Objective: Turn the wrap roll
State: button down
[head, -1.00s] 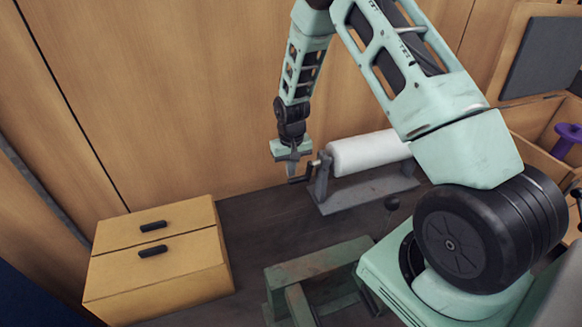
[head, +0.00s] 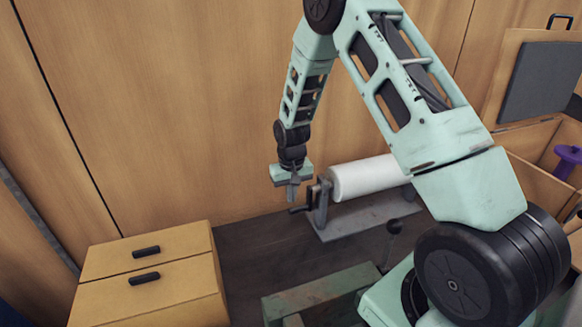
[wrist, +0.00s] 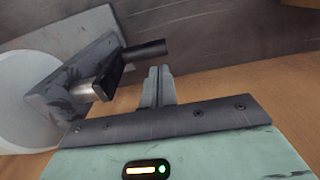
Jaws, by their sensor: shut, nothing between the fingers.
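The white wrap roll (head: 365,178) lies horizontally on a grey metal stand (head: 345,224) against the wooden wall. A dark crank handle (head: 303,208) sticks out at the roll's left end. My gripper (head: 292,196) is shut and empty, pointing down just left of the crank. In the wrist view the shut fingers (wrist: 158,86) are beside the dark crank grip (wrist: 148,49), with a small gap seeming to show between them. The roll's round end (wrist: 22,95) shows at the left there, partly hidden by the stand's upright. My arm hides the roll's right end in the head view.
A wooden drawer unit (head: 150,275) with black handles stands at lower left. A green metal frame (head: 315,295) is in front of the stand. An open wooden box with a purple spool (head: 568,158) is at right. Dark surface lies clear between drawers and stand.

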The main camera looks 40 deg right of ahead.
notch_tip(320, 180, up, 16)
jog(key=b, duration=0.3)
jog(key=shift+s+b, duration=0.15)
jog(key=shift+b, duration=0.25)
jog(key=shift+f, duration=0.1)
